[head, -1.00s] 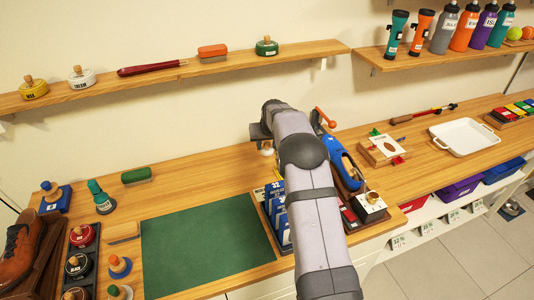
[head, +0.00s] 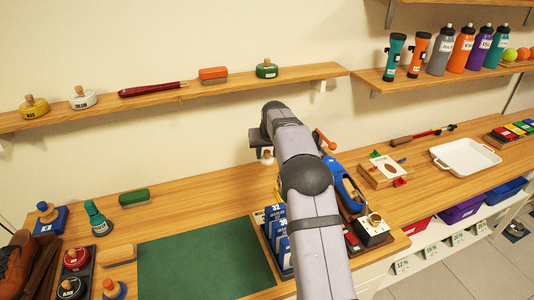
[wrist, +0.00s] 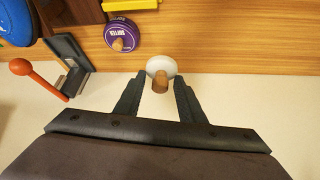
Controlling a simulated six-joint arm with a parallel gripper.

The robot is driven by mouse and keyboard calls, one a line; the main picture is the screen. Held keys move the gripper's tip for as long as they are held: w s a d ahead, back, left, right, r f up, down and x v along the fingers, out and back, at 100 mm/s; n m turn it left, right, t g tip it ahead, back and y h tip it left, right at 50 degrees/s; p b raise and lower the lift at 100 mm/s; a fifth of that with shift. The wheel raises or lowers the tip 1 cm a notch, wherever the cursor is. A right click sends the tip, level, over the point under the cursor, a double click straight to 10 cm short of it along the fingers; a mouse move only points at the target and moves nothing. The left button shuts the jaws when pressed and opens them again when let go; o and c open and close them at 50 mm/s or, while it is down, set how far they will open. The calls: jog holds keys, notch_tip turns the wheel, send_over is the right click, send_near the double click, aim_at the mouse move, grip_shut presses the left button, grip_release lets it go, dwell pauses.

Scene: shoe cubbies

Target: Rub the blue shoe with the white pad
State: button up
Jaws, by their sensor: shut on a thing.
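The blue shoe (head: 338,181) sits on the bench just right of my arm, partly hidden by the arm. A blue piece of it shows at the top left of the wrist view (wrist: 14,22). My gripper (wrist: 160,84) is shut on the wooden knob of the white pad (wrist: 161,66). In the head view the white pad (head: 267,158) hangs below my gripper (head: 262,148), left of the shoe and apart from it.
A purple softener tin (wrist: 122,35) is near the pad in the wrist view. An orange-knobbed lever (head: 326,140) stands by the shoe. A card rack (head: 276,238) and the green mat (head: 205,262) lie left of my arm. The wall shelf (head: 180,98) is behind.

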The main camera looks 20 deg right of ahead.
jog(key=s+d+r+p, duration=0.3)
jog(key=d+p, duration=0.2)
jog(key=d, duration=0.2)
jog(key=s+d+r+p, duration=0.3)
jog(key=d+p, duration=0.2)
jog(key=d, duration=0.3)
jog(key=s+d+r+p, duration=0.2)
jog(key=d+p, duration=0.3)
jog(key=d, duration=0.3)
jog(key=shift+v, duration=0.85)
jog(key=shift+d, duration=0.15)
jog(key=shift+f, duration=0.15)
